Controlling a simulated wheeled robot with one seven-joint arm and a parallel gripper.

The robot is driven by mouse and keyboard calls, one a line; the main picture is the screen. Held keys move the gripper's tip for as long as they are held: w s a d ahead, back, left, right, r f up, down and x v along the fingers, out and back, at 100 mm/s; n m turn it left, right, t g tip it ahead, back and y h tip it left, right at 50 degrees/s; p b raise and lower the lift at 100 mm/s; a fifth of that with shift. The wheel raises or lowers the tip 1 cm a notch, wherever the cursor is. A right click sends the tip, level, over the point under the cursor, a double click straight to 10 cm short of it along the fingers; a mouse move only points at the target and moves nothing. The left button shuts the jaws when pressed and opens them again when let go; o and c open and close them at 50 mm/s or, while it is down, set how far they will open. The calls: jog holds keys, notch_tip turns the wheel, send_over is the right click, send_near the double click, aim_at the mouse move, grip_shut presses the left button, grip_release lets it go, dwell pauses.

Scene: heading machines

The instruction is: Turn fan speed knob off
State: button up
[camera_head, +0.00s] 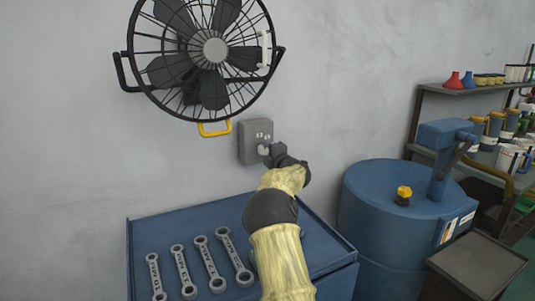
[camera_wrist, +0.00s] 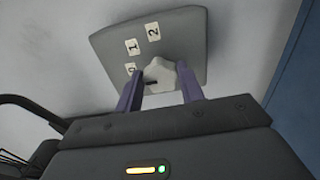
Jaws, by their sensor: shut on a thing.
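The fan speed knob (camera_wrist: 159,76) is a pale grey, rounded knob on a grey control box (camera_wrist: 185,25) in the wrist view. Labels "1" and "2" and a partly hidden third label, which looks like "0", sit around it. The knob's dark mark points toward the partly hidden label. My gripper (camera_wrist: 160,92) is shut on the knob, with one finger on each side. In the head view the control box (camera_head: 249,141) hangs on the wall below the fan (camera_head: 205,50), and my gripper (camera_head: 268,152) reaches it from the right front.
A blue cabinet top (camera_head: 160,232) with several wrenches (camera_head: 207,262) lies below the box. A blue drum machine (camera_head: 385,185) stands to the right, and a shelf (camera_head: 462,90) with containers is behind it. A yellow handle (camera_head: 214,129) hangs under the fan.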

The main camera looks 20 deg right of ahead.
jog(key=o, duration=1)
jog(key=shift+a+f, duration=0.1)
jog(key=shift+a, duration=0.05)
jog(key=shift+s, duration=0.15)
jog(key=shift+s, duration=0.25)
jog(key=s+b, duration=0.2)
jog(key=s, duration=1.4)
jog(key=shift+s+d, duration=0.3)
jog(key=shift+d, duration=0.05)
